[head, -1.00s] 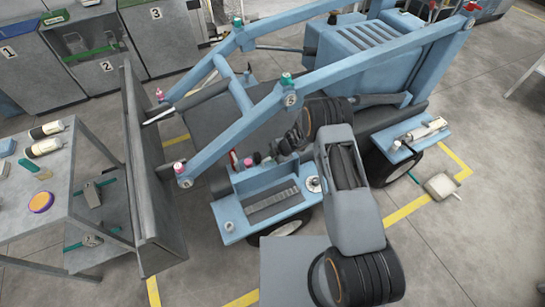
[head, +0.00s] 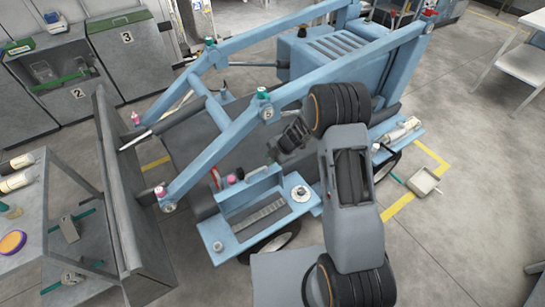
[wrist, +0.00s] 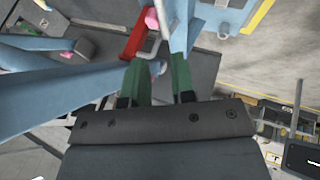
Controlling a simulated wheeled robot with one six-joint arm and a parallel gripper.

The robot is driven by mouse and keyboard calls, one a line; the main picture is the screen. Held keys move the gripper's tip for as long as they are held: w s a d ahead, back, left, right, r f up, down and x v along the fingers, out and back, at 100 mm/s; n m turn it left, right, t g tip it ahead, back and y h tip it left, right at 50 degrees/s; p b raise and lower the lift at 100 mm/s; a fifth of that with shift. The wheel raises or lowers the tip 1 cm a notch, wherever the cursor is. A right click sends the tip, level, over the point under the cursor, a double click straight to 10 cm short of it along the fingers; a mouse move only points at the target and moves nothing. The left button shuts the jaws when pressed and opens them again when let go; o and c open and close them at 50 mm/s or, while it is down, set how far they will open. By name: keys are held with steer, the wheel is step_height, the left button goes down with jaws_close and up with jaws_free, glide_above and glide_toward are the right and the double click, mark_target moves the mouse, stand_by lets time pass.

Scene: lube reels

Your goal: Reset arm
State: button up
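My gripper (wrist: 158,62) shows two green fingers in the wrist view. They stand apart, and I see nothing clamped between them. In the head view my gripper (head: 286,146) hangs above the middle of the blue loader machine (head: 230,130), over the inner side of its front step box (head: 258,212). Its fingertips are hard to make out there. My arm reaches up from the bottom of the head view and bends at a raised joint. In the wrist view a red part (wrist: 138,32) and a grey bent rod lie beyond the fingertips. I cannot tell whether they touch.
Blue lift arms (head: 215,150) with pink and green caps run beside my gripper. A grey metal table (head: 35,200) with bottles stands at left. Numbered cabinets (head: 80,85) stand behind. A white table (head: 515,65) is at upper right. The floor at right is mostly clear.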

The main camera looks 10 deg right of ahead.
steer(key=shift+s+d+r, duration=0.1)
steer(key=shift+d+r, duration=0.1)
steer(key=shift+r, duration=0.15)
stand_by(0.3)
